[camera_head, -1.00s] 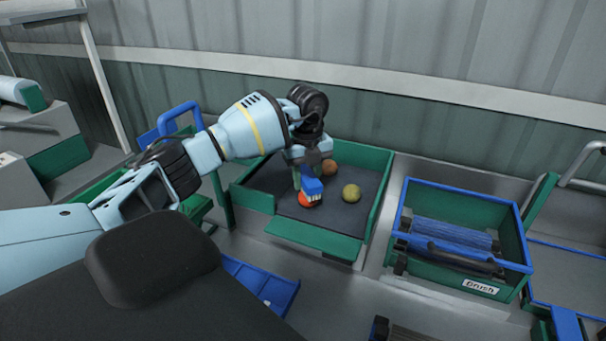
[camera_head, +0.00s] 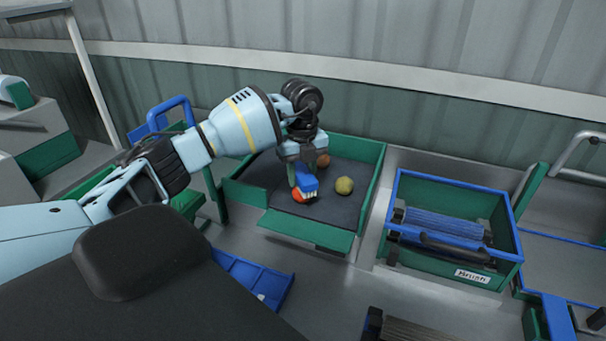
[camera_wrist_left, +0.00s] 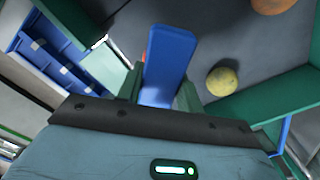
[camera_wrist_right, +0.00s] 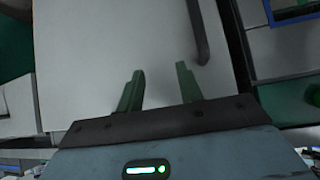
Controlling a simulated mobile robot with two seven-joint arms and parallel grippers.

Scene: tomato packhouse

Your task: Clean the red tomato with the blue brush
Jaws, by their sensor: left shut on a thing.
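The red tomato (camera_head: 297,196) lies on the dark floor of a green-walled tray (camera_head: 254,194), near its front. My left gripper (camera_head: 302,172) is shut on the blue brush (camera_head: 308,186), whose pale bristles are at the tomato's right side. Whether they touch it I cannot tell. In the left wrist view the brush (camera_wrist_left: 169,60) stands between the fingers and hides nearly all of the tomato. My right gripper (camera_wrist_right: 160,90) is open and empty over a pale surface in the right wrist view. It does not show in the head view.
A yellow-green tomato (camera_head: 344,185) lies right of the brush, and an orange-brown one (camera_head: 322,160) lies behind. A green crate with a blue rim (camera_head: 455,184) stands at the right with blue rollers inside. A blue tray (camera_head: 250,279) is in front. A corrugated wall closes the back.

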